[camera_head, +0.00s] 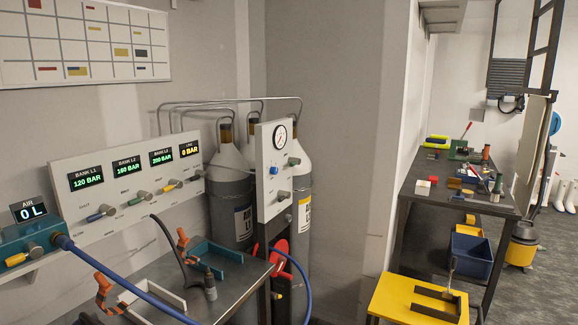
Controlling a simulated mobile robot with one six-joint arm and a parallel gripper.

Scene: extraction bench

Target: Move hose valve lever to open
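A yellow lever (16,259) sits on the front of a teal valve block (28,238) at the left edge. A thick blue hose (110,275) leaves the block's right end and runs down across the bench. I take this lever to be the hose valve lever, but no label confirms it. It lies nearly along the block; I cannot tell its set position from this view. The air display (29,210) above it reads 0 L. I cannot make out my gripper in this view.
A white panel (130,176) carries blue, green, yellow and grey levers under bank displays; the amber display (189,148) reads 0 BAR. Grey cylinders (232,195) stand behind. A yellow table (400,300) is at right.

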